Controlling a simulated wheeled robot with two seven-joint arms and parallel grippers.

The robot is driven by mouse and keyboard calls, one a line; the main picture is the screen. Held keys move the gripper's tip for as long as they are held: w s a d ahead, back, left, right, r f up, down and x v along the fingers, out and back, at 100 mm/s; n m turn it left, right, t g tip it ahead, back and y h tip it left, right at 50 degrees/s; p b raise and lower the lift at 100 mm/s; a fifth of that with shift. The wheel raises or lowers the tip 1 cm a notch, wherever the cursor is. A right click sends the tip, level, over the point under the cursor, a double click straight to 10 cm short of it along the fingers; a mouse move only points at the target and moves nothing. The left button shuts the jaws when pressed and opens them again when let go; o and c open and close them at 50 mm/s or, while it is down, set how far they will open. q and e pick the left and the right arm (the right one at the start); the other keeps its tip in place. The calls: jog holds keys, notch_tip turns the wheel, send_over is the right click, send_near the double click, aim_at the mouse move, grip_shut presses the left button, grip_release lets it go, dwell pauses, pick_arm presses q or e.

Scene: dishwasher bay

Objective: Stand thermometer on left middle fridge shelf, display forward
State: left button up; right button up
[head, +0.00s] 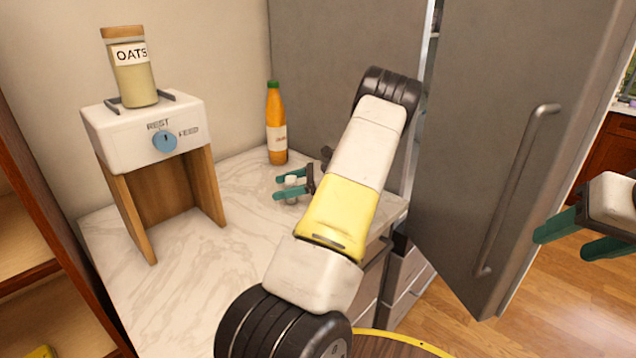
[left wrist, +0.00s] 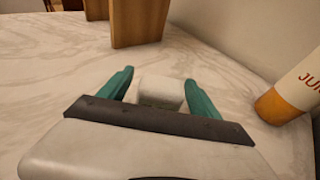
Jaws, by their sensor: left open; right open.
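A small white block-like object (head: 291,190), which looks like the thermometer, stands on the marble counter. My left gripper (head: 290,186) is open around it, with one teal finger on each side. In the left wrist view the white object (left wrist: 160,92) sits between the open fingers, with some gap at its sides. Its display cannot be made out. My right gripper (head: 575,235) is open and empty at the right edge, in front of the fridge door. The grey fridge door (head: 520,110) stands ajar, with a narrow gap at its left edge. The shelves are mostly hidden.
An orange juice bottle (head: 276,135) stands behind my left gripper, near the wall. An oats dispenser (head: 150,135) on wooden legs stands on the counter's left. Drawers (head: 405,285) are below the counter. My left arm crosses the middle of the view.

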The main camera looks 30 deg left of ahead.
pick_arm(q)
jog(key=shift+s+a+f, duration=0.15)
jog(key=shift+a, duration=0.15)
grip_shut()
